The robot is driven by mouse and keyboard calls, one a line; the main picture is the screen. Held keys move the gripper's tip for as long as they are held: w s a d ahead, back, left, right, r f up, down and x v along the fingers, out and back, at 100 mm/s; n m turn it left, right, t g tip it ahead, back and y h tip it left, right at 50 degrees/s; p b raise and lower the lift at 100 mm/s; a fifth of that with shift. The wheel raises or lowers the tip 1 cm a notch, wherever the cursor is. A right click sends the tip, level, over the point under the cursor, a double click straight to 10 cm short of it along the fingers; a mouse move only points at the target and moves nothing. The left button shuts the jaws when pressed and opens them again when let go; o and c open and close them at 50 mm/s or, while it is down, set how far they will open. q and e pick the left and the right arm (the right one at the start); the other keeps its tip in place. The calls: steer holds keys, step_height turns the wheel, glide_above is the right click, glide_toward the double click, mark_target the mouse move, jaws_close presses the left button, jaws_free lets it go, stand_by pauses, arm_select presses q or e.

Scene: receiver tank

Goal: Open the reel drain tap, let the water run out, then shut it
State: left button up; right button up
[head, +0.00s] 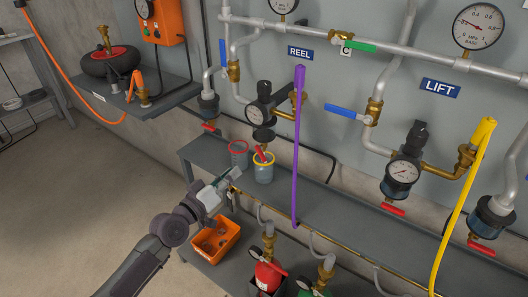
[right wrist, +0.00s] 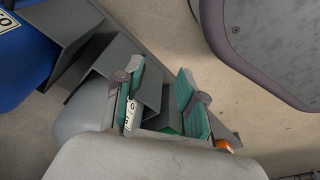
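The reel drain tap (head: 260,154) appears to be the small red handle under the dark bowl of the reel gauge unit (head: 262,110). The exact angle of its handle is too small to tell. A grey bucket with a yellow rim (head: 264,174) stands on the shelf directly below it. No water stream shows. My left gripper (head: 230,178) is in front of the shelf, left of and below this bucket, apart from the tap. Its finger gap is not clear. My right gripper (right wrist: 160,105) shows in the right wrist view with its teal fingers apart and nothing between them.
Another bowl with a red tap (head: 210,127) is at left. An orange crate (head: 213,242) sits below.

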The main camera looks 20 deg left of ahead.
mark_target(261, 154)
arm_select(q)
steer(key=b+x, duration=0.1)
steer(key=x, duration=1)
steer(key=shift+w+d, duration=0.15)
steer(key=shift+w, duration=0.25)
arm_select(e)
steer(key=w+r, duration=0.2)
steer(key=r, duration=0.1)
steer(key=shift+a+r, duration=0.15)
arm_select(q)
jaws_close()
